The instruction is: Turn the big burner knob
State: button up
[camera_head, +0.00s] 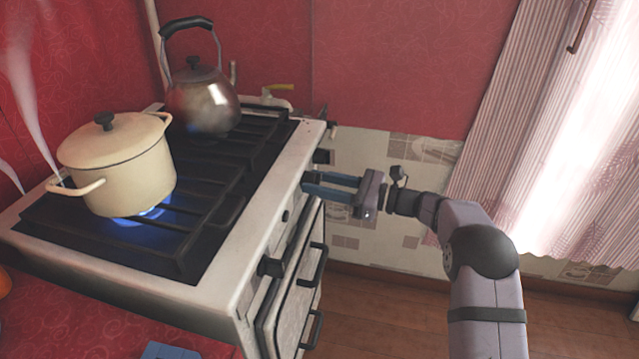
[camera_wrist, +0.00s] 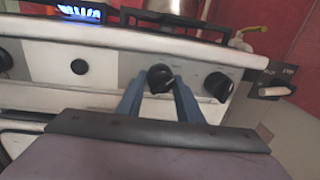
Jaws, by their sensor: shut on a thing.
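My gripper (camera_head: 308,182) reaches in from the right to the front panel of the white stove (camera_head: 262,215). In the wrist view, its two blue fingers (camera_wrist: 158,84) stand on either side of a round black knob (camera_wrist: 160,77) and are shut on it. This knob has a pale pointer mark slanting to the lower right. In the head view the held knob is hidden by the fingers. Another black knob (camera_wrist: 219,86) sits just right of it, and a small black button (camera_wrist: 79,66) and a further knob (camera_wrist: 5,60) are to the left.
A cream pot (camera_head: 120,170) stands over a lit blue flame (camera_head: 145,214), with steam rising. A metal kettle (camera_head: 203,100) stands on the back grate. Oven handles (camera_head: 312,330) jut out below the panel. The floor right of the stove is clear.

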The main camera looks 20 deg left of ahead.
jog(key=shift+f+n+b, duration=0.1)
jog(key=shift+n+b, duration=0.2)
jog(key=shift+b, duration=0.05)
jog(key=n+b, duration=0.4)
jog(key=shift+f+n, duration=0.25)
jog(key=shift+n, duration=0.05)
jog(key=n+b, duration=0.3)
jog(key=b, duration=0.1)
jog(key=shift+w+r+n+y, duration=0.1)
jog(key=shift+r+n+y, duration=0.05)
jog(key=shift+n+y, duration=0.25)
jog(key=o, duration=1)
jog(key=shift+r, duration=0.1)
jog(key=shift+o, duration=0.2)
jog(key=shift+r+p, duration=0.1)
jog(key=shift+p, duration=0.2)
